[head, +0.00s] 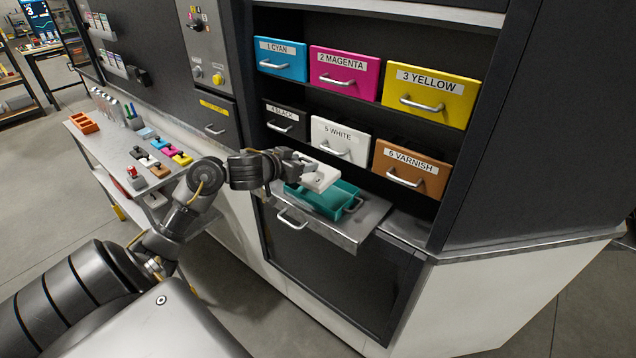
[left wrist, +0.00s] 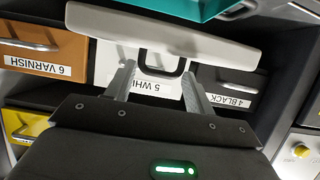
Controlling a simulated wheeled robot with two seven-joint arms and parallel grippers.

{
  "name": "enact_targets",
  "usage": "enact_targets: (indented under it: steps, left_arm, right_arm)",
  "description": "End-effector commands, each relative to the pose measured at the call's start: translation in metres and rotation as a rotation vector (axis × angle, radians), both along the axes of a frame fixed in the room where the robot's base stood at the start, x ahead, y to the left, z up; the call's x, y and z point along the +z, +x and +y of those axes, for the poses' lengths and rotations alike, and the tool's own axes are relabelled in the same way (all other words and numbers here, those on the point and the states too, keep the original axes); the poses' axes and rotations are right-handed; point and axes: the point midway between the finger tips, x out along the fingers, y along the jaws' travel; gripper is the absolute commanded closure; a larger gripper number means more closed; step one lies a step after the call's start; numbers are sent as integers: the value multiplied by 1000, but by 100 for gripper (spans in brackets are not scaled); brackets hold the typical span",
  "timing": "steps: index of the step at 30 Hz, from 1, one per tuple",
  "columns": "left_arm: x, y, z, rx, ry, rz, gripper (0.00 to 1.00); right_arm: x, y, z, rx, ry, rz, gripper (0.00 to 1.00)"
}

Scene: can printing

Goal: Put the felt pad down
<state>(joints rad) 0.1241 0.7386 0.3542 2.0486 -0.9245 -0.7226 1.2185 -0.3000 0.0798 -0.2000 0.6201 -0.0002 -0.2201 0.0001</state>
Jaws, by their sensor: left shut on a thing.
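The felt pad, a pale off-white slab (head: 320,178), is in my left gripper (head: 302,166) in the head view, above the teal tray (head: 345,208). In the left wrist view the pad (left wrist: 165,30) spans the top as a broad light plate just beyond my left gripper's fingers (left wrist: 158,75). The teal tray also shows at the top of the left wrist view (left wrist: 190,7). My right gripper is out of view.
The tray sits on a pulled-out metal shelf (head: 370,225) below labelled drawers, including white (head: 341,142) and varnish (head: 412,170). A side bench (head: 92,150) on the left holds several coloured pads, pens and an orange rack (head: 84,123).

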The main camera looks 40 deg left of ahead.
Motion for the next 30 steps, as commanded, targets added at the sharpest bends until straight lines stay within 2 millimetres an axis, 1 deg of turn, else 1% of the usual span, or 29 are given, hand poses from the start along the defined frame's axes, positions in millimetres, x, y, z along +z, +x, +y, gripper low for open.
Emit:
enact_targets:
  steps: [1, 3, 6, 10, 15, 18, 21, 24, 30]
  left_arm:
    - [-14, 7, -5, 2, -10, 2, 69]
    - [-26, 16, -11, 0, -9, 2, 69]
    - [-39, 25, -16, 1, -4, 1, 69]
    - [-46, 31, -19, 0, -1, 0, 69]
    - [-49, 34, -20, -1, 0, -1, 69]
    - [-59, 40, -26, -1, -4, 1, 69]
    - [-74, 39, -25, 1, -4, 5, 69]
    - [-83, 39, -25, 0, -3, 3, 69]
    - [-88, 39, -24, 0, 1, -1, 69]
  right_arm:
    - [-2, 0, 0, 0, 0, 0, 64]
    - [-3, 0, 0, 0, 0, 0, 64]
    - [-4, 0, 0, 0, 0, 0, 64]
    - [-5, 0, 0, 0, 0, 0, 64]
    - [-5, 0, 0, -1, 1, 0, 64]
    - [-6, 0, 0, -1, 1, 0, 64]
    - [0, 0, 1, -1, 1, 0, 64]
    - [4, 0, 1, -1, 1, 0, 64]
    - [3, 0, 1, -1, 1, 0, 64]
